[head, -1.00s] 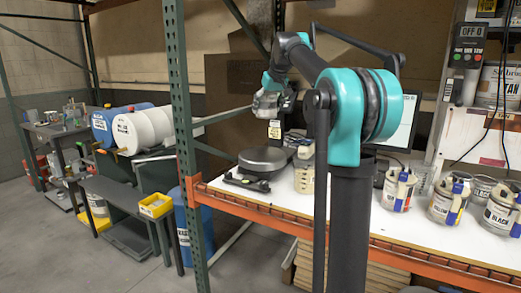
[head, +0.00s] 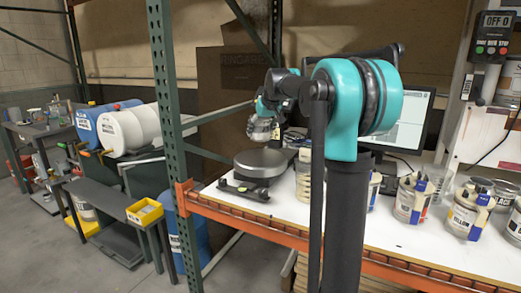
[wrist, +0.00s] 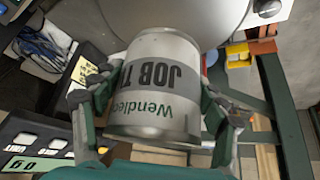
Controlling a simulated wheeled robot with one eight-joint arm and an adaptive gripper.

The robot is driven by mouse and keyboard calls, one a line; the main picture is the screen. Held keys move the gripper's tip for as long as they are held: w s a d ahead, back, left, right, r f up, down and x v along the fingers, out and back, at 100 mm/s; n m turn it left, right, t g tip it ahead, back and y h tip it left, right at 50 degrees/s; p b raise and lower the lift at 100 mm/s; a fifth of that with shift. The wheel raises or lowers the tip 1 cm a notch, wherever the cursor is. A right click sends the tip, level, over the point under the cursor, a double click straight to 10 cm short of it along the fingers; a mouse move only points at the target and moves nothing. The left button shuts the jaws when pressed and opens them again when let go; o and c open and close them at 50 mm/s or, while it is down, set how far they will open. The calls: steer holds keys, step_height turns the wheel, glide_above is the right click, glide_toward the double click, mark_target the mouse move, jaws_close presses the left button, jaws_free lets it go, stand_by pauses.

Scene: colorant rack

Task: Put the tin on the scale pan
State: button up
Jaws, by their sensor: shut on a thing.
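The tin (head: 262,129) is a silvery can with a pale label lettered "JOB T…" and "Wendle…", upside down in the wrist view (wrist: 155,88). My gripper (wrist: 155,105) is shut on the tin, with one finger on each side of it. In the head view my gripper (head: 267,112) holds the tin in the air. The scale pan (head: 264,163) is a dark, round, flat disc near the left end of the white bench. The tin appears above the pan, with a small gap between them. Part of the gripper is hidden behind my arm.
The white bench top (head: 350,225) has an orange front beam, and a green upright (head: 176,120) stands left of the scale. A dark tool-like object (head: 244,190) lies before the pan. Several labelled cans stand at right. A monitor (head: 405,122) stands behind my arm.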

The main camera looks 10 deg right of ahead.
steer(key=shift+f, duration=4)
steer(key=shift+f, duration=0.1)
steer(key=o, duration=1.1)
steer(key=shift+o, duration=0.2)
steer(key=v, duration=1.2)
